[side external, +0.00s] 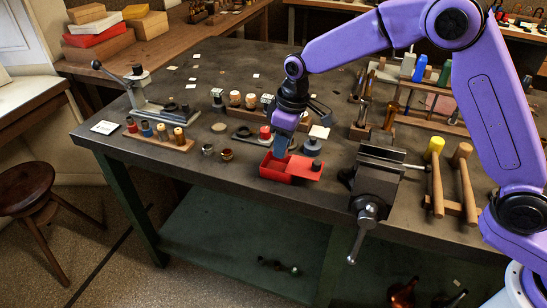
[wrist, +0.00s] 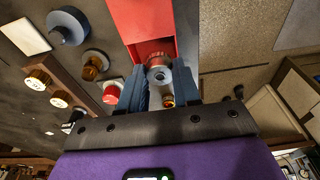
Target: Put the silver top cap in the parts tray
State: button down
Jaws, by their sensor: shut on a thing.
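The parts tray is a small red box (side external: 290,168) near the table's front edge; it fills the top of the wrist view (wrist: 140,18). My gripper (side external: 281,148) points down at the tray's left part, and its fingertips sit over or just inside that compartment. In the wrist view my gripper (wrist: 160,80) is shut on a small round silver cap (wrist: 159,74) with a dark centre. I cannot tell whether the cap touches the tray.
A dark vise (side external: 378,185) stands right of the tray. A wooden rack with coloured spools (side external: 162,134) lies further left. Mallets (side external: 436,175) stand at the right.

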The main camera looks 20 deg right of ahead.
jog(key=w+f, duration=0.1)
jog(key=w+a+f, duration=0.1)
jog(key=f, duration=0.1)
jog(key=shift+w+a+f, duration=0.1)
jog(key=shift+w, duration=0.05)
jog(key=shift+w+f, duration=0.15)
jog(key=shift+f, duration=1.5)
jog(key=shift+f, duration=0.15)
jog(key=c, duration=1.1)
grip_release()
jog(key=r, duration=0.7)
jog(key=s+d+r, duration=0.1)
jog(key=r, duration=0.3)
jog(key=shift+s, duration=0.1)
jog(key=shift+s+r, duration=0.1)
jog(key=shift+r, duration=0.5)
jog(key=shift+s+d, duration=0.1)
